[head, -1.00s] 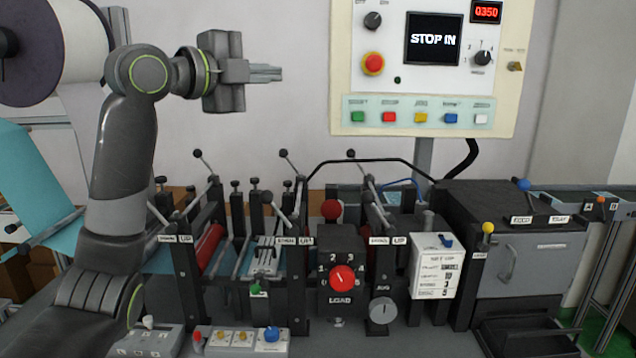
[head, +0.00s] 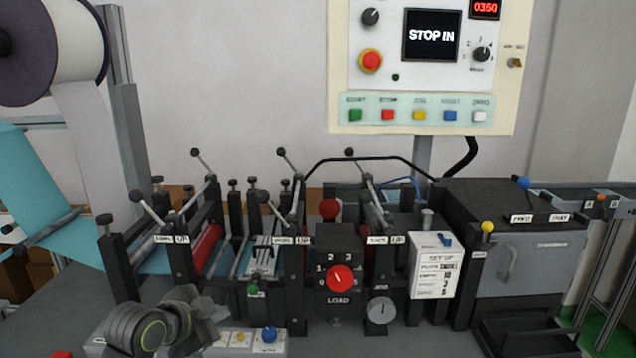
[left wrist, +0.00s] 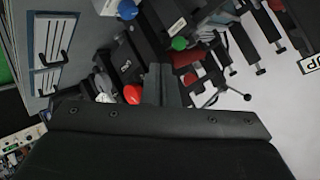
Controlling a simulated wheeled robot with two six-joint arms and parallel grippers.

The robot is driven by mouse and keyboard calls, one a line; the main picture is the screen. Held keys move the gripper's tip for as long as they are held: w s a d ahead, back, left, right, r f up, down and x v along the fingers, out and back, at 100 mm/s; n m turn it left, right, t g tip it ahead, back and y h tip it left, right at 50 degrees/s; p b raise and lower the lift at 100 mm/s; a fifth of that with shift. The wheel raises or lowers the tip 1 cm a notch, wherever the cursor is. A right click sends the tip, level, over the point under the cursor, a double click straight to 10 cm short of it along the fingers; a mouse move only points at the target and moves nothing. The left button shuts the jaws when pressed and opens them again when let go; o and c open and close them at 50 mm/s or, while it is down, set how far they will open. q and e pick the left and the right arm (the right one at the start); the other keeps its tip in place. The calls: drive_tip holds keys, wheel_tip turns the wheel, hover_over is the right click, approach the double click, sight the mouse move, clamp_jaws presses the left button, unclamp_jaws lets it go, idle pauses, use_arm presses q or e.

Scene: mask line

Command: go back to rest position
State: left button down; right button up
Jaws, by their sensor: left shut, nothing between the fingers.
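My left arm is folded low at the bottom left of the head view, in front of the machine. My left gripper (head: 203,312) shows there as a dark grey shape over the small front control box, partly hard to make out. In the left wrist view the fingers of my left gripper (left wrist: 161,84) are together with nothing between them. My right gripper is in neither view.
The mask machine has black posts, levers, a red LOAD knob (head: 340,278) and a grey cabinet (head: 530,262). A control panel (head: 425,75) reading STOP IN hangs above. A white roll (head: 72,40) stands at the left. The wall space above the levers is clear.

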use_arm(q)
drive_tip(key=s+a+f+n+g+y, duration=0.2)
drive_tip(key=s+a+f+n, duration=0.2)
drive_tip(key=s+f, duration=0.65)
drive_tip(key=s+a+f+n+g+y, duration=0.1)
drive_tip(key=s+a+f+n+g, duration=0.15)
drive_tip(key=s, duration=0.65)
drive_tip(key=s+a+f+n+g+y, duration=0.15)
drive_tip(key=s+f+n, duration=0.25)
drive_tip(key=s, duration=0.5)
drive_tip(key=s+a+f+n+g+y, duration=0.1)
drive_tip(key=s+a+f+n+y, duration=0.2)
drive_tip(key=s, duration=0.6)
wheel_tip(320, 180, down, 24)
drive_tip(key=a+g+h, duration=0.1)
drive_tip(key=h, duration=0.1)
drive_tip(key=s+d+f+g, duration=0.1)
drive_tip(key=s+f, duration=1.3)
drive_tip(key=f, duration=0.3)
drive_tip(key=shift+s+f, duration=0.15)
drive_tip(key=shift+s, duration=0.15)
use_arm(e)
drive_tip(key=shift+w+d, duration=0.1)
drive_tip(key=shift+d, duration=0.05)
